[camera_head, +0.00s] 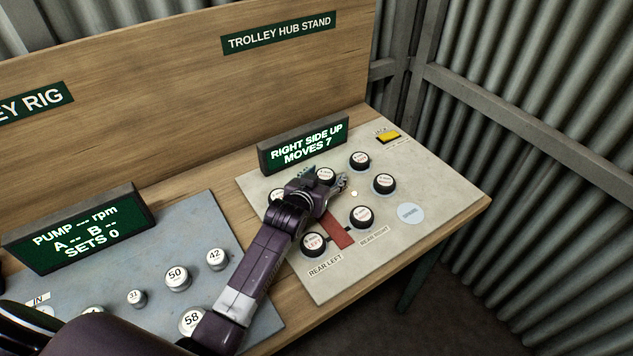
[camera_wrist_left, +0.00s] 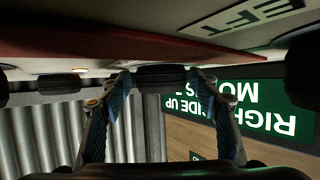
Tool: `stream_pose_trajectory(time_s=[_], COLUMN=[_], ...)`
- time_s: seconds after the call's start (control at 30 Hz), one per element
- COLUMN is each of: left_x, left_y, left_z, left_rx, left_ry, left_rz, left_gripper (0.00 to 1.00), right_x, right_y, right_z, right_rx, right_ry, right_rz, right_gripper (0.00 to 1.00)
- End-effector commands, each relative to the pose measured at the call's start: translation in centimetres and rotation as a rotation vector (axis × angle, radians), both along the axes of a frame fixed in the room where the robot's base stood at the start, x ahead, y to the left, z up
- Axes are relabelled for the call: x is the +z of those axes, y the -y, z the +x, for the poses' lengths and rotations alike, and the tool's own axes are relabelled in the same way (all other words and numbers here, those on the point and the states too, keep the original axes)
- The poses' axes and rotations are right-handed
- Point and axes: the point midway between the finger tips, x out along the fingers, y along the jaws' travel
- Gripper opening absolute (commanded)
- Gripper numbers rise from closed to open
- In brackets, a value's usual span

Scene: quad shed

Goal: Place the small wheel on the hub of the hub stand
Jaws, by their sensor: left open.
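The hub stand is a pale board (camera_head: 312,285) with several black wheels with white labelled caps. My left gripper (camera_head: 325,180) is at the back wheel (camera_head: 326,174), which it partly hides. In the left wrist view, which shows the place upside down, the two blue-padded fingers stand apart on either side of a dark wheel (camera_wrist_left: 161,76). Other wheels sit at the front left (camera_head: 314,244), front right (camera_head: 361,216), right (camera_head: 384,183) and back right (camera_head: 360,161). I cannot tell which is the small wheel. My right gripper is not in view.
A red bar (camera_head: 340,233) lies on the board under my wrist. A lit screen (camera_head: 303,149) stands close behind the gripper. A pale blue disc (camera_head: 411,213) marks a bare area at right. A yellow button (camera_head: 388,137) is at the back. Numbered weights (camera_head: 177,279) stand at left.

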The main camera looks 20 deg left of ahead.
Motion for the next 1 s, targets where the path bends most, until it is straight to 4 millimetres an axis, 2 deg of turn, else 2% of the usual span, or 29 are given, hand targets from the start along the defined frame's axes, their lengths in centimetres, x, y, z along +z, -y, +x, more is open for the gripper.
stream_pose_trajectory(time_s=[0.07,0.6,0.8,1.0], left_x=[0.0,4.0,4.8,5.0], left_y=[0.0,-0.5,-0.5,-0.5], left_z=[-1.2,-8.9,-10.4,-10.8], left_rx=[0.0,0.001,0.001,0.001], left_ry=[-0.003,0.009,0.01,0.011], left_rz=[0.0,0.002,0.002,0.002], left_gripper=[0.57,0.57,0.57,0.57], right_x=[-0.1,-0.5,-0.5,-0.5], right_y=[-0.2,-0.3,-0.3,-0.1], right_z=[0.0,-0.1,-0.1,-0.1], right_rx=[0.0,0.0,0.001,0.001], right_ry=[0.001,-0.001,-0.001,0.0], right_rz=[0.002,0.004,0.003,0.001], right_gripper=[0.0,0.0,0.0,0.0])
